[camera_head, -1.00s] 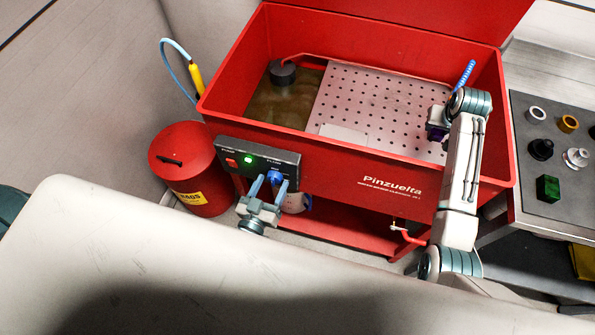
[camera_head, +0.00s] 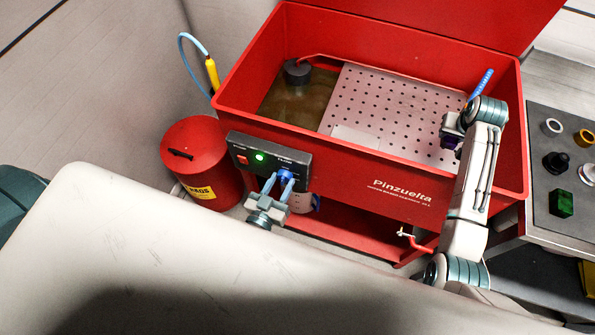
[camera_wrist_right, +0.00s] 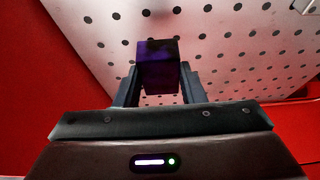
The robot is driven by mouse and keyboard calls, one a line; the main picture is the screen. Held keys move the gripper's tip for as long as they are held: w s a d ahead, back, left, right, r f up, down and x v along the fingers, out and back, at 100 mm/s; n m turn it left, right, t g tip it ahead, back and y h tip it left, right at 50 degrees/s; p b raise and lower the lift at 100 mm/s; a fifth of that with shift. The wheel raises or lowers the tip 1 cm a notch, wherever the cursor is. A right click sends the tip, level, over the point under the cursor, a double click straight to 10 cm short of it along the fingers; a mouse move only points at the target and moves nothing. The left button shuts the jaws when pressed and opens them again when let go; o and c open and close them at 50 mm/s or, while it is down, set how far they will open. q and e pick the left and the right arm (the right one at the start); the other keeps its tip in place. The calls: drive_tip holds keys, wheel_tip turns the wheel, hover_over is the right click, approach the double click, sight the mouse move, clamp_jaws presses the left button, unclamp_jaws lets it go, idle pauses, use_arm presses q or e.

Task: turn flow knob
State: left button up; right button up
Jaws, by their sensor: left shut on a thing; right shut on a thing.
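The flow knob (camera_head: 288,174) is a blue knob at the right end of the dark control panel (camera_head: 236,143) on the front of the red parts washer. My left gripper (camera_head: 279,181) is at the panel with its fingers closed around the knob, partly hiding it. The knob's exact angle cannot be told. My right gripper (camera_head: 448,136) is over the washer's perforated tray, shut on a dark purple block (camera_wrist_right: 158,66), which shows between its fingers in the right wrist view.
A red switch (camera_head: 242,160) and a lit green button (camera_head: 260,156) sit on the panel left of the knob. A red bin (camera_head: 205,150) stands left of the washer (camera_head: 345,170). A grey button console (camera_head: 548,215) is at the right. A blue handle (camera_head: 482,84) leans at the tray's right side.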

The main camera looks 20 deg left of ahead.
use_arm(q)
drive_tip(key=m, duration=0.5)
drive_tip(key=m+y, duration=0.1)
drive_tip(key=m, duration=0.4)
drive_tip(key=shift+r+g, duration=0.2)
drive_tip(key=shift+g, duration=0.1)
idle(0.4)
drive_tip(key=o, duration=1)
drive_tip(key=shift+s, duration=0.1)
drive_tip(key=s, duration=1.1)
drive_tip(key=shift+s+a+r, duration=0.2)
drive_tip(key=shift+s+r, duration=0.2)
